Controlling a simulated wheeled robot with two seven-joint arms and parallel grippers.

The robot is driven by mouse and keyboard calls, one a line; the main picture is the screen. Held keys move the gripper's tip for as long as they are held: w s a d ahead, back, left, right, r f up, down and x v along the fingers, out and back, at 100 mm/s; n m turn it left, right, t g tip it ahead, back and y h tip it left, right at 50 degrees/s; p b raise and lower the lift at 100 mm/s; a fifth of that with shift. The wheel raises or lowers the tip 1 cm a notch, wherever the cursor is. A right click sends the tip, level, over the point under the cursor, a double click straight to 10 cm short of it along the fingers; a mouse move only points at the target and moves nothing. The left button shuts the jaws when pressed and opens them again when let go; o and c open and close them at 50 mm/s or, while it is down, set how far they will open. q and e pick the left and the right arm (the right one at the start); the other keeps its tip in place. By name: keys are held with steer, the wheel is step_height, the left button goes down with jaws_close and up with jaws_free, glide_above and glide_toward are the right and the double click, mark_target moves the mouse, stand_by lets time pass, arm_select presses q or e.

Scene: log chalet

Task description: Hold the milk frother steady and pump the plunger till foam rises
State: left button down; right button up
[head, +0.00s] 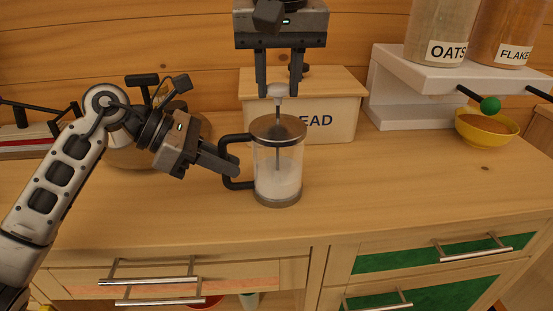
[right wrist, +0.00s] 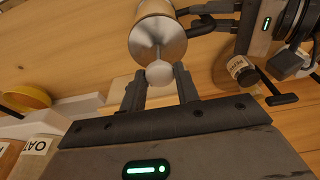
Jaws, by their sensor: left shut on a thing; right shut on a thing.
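The milk frother (head: 278,178) stands upright on the wooden counter. It is a clear jar with a metal lid and base, a black handle on its left and white milk in the lower part. My left gripper (head: 234,170) is shut on the frother's black handle (head: 228,146). The plunger knob (head: 277,91) is pale and sits on a thin rod raised above the lid. My right gripper (head: 278,92) comes from above and is shut on the knob. The right wrist view shows the knob (right wrist: 159,73) between its fingertips, with the metal lid (right wrist: 157,38) beyond.
A bread box (head: 340,118) stands behind the frother. A white shelf (head: 400,115) at the right bears jars of oats (head: 440,30) and flakes (head: 505,35). The counter front (head: 370,205) is clear.

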steer(key=shift+f, duration=0.85)
steer(key=shift+r, duration=2.8)
steer(key=shift+f, duration=0.1)
steer(key=shift+d, duration=0.1)
stand_by(1.1)
